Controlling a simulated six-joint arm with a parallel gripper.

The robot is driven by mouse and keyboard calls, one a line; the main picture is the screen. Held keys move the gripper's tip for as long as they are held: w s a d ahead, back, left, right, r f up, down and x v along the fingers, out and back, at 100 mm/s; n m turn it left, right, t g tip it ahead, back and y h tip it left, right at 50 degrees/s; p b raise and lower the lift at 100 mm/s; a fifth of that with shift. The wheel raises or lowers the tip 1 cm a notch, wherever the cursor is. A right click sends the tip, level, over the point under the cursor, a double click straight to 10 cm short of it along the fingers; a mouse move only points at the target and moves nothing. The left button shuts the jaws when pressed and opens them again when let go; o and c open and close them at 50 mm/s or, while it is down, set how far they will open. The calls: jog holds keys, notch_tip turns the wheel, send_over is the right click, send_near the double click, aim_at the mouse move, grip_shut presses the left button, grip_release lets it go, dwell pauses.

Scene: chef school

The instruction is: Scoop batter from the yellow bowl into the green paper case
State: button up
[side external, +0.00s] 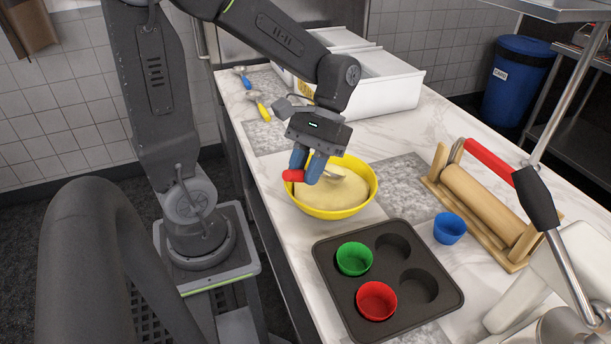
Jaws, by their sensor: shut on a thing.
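The yellow bowl (330,211) stands on the counter and holds pale batter (318,197). My gripper (308,174) is over the bowl, its blue fingertips shut on the red handle of a scoop (293,176). The scoop's metal end (335,173) shows to the right of the fingers, over the bowl. I cannot tell whether it touches the batter or carries any. The green paper case (354,259) sits in the back left cup of the dark muffin tin (399,323), in front of the bowl. The case looks empty.
A red case (377,300) sits in the tin's front left cup; the two right cups are empty. A blue case (449,228) stands on the counter right of the tin. A rolling pin (483,204) lies on a wooden stand. Blue (246,80) and yellow (261,106) scoops lie behind the bowl.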

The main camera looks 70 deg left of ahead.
jog(key=shift+r, duration=1.45)
jog(key=shift+r+t+y, duration=0.55)
jog(key=shift+r+t, duration=0.25)
jog(key=shift+r, duration=0.7)
jog(key=shift+r+t+y, duration=0.55)
jog(key=shift+r+t, duration=0.25)
jog(key=shift+r, duration=0.65)
jog(key=s+d+f+m+y, duration=0.2)
jog(key=s+d+f+m, duration=0.6)
jog(key=d, duration=0.4)
jog(key=w+r+g, duration=0.4)
jog(key=w+g, duration=0.2)
jog(key=g, duration=0.4)
jog(key=shift+d+r+n, duration=0.15)
jog(key=shift+r+n, duration=0.1)
jog(key=shift+n, duration=0.15)
jog(key=shift+w, duration=0.1)
